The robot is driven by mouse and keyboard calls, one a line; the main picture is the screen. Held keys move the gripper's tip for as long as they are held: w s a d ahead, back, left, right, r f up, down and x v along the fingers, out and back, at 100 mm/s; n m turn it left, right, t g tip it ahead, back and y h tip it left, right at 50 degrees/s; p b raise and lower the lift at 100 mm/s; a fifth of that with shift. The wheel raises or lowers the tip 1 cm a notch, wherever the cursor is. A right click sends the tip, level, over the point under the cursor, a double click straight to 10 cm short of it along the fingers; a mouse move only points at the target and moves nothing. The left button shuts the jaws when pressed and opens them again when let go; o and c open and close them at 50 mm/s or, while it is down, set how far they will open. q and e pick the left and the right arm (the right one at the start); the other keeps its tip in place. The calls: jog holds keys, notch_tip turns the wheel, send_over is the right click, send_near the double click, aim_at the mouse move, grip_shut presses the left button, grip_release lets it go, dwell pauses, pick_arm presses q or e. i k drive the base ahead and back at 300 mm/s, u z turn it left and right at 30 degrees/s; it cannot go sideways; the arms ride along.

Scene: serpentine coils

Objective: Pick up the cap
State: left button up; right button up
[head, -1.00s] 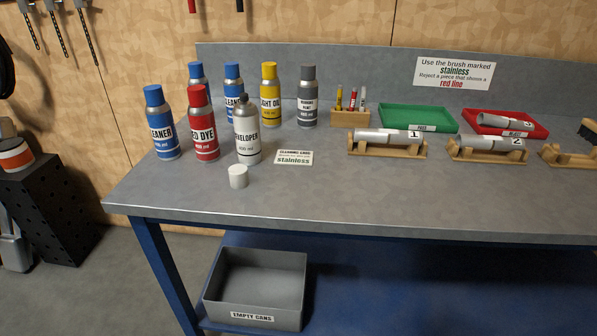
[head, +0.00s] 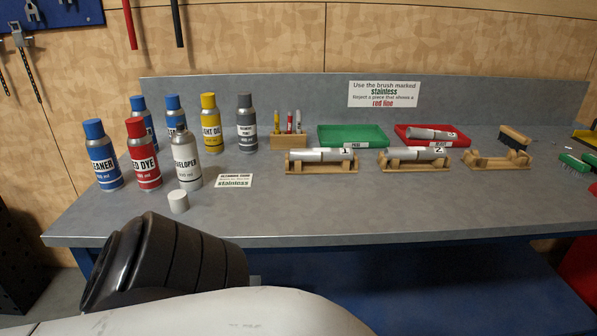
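The white cap (head: 178,202) stands on the grey workbench (head: 330,212) near its front left. It is in front of the uncapped white developer can (head: 187,170), apart from it. Nothing touches the cap. One of my arms, with a black ribbed part and a white link, shows at the bottom of the head view, in front of the bench edge. Neither of my grippers can be seen.
Behind the cap stand a red dye can (head: 143,158), a blue cleaner can (head: 101,158) and several other cans. A small stainless label (head: 234,181) lies to its right. Wooden stands with metal cylinders (head: 320,154) are farther right. The bench front is clear.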

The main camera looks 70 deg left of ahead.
aim_at(178, 199)
jog(key=z, duration=0.55)
jog(key=k, duration=0.95)
jog(key=u, duration=1.35)
